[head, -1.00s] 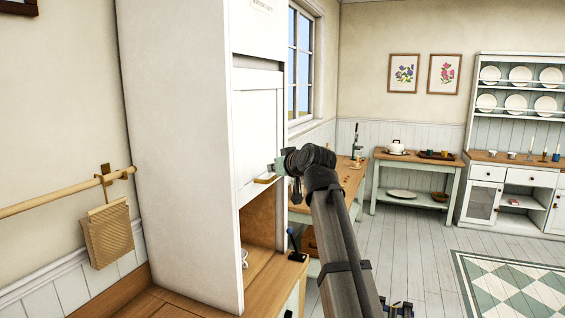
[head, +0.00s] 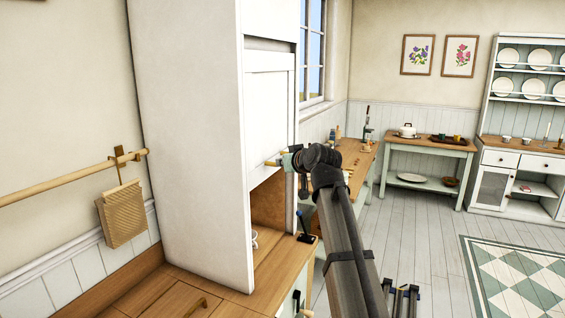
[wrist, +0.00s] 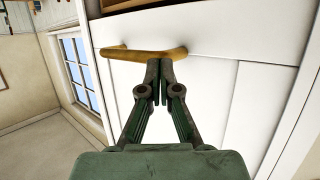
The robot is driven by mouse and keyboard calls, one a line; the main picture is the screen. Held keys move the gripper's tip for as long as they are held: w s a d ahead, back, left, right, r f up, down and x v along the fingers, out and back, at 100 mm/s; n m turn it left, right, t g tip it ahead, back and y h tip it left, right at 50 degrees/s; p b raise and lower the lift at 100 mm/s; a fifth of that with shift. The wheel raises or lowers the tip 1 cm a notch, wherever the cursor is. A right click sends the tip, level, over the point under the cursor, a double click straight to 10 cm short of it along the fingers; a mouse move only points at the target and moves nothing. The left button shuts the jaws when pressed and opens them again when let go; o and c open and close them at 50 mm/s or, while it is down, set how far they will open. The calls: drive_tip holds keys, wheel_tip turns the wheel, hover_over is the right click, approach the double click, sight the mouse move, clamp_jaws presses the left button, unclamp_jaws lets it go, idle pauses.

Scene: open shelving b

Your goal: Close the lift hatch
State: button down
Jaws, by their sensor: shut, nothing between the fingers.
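The lift hatch (head: 268,112) is a white framed panel in the front of a tall white cabinet. It stands partly raised, with an open wooden-lined bay (head: 267,210) below it. A brass handle (wrist: 135,52) runs along the hatch near its lower edge; it also shows in the head view (head: 274,163), partly hidden by the gripper. My gripper (wrist: 157,68) is shut and empty, with its fingertips right at the handle, on its upper side. I cannot tell whether they touch it. In the head view my gripper (head: 288,162) is seen from the side.
A wooden counter (head: 225,290) runs under the cabinet, with a white cup (head: 254,240) in the bay. A side table (head: 430,145) and dresser (head: 510,165) stand far right, beyond open floor.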

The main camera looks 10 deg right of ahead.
wheel_tip(320, 180, down, 36)
drive_tip(key=b, duration=2.1)
drive_tip(key=shift+f, duration=0.2)
